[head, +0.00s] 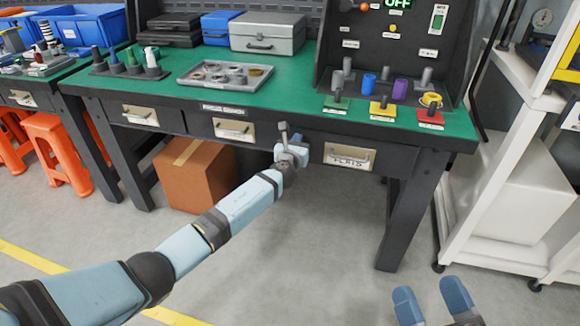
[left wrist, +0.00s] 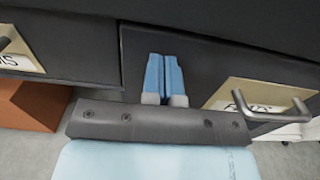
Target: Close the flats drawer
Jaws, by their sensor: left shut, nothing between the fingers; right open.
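The flats drawer (head: 372,159) is the right-hand drawer under the green-topped bench, with a beige label and a grey bar handle. Its front looks flush or nearly flush with the bench; a small gap is hard to tell. It also shows in the left wrist view (left wrist: 217,62). My left gripper (head: 298,149) is shut and empty, in front of the left end of this drawer, left of its handle. In the left wrist view its blue fingers (left wrist: 165,60) are together against the dark front; contact cannot be told. My right gripper (head: 433,295) is open and empty at the bottom, away from the bench.
Two other drawers, the middle one (head: 234,130) and the left one (head: 140,116), look shut. A cardboard box (head: 193,178) stands under the bench. A white shelf cart (head: 500,190) is at the right. The floor before the bench is clear.

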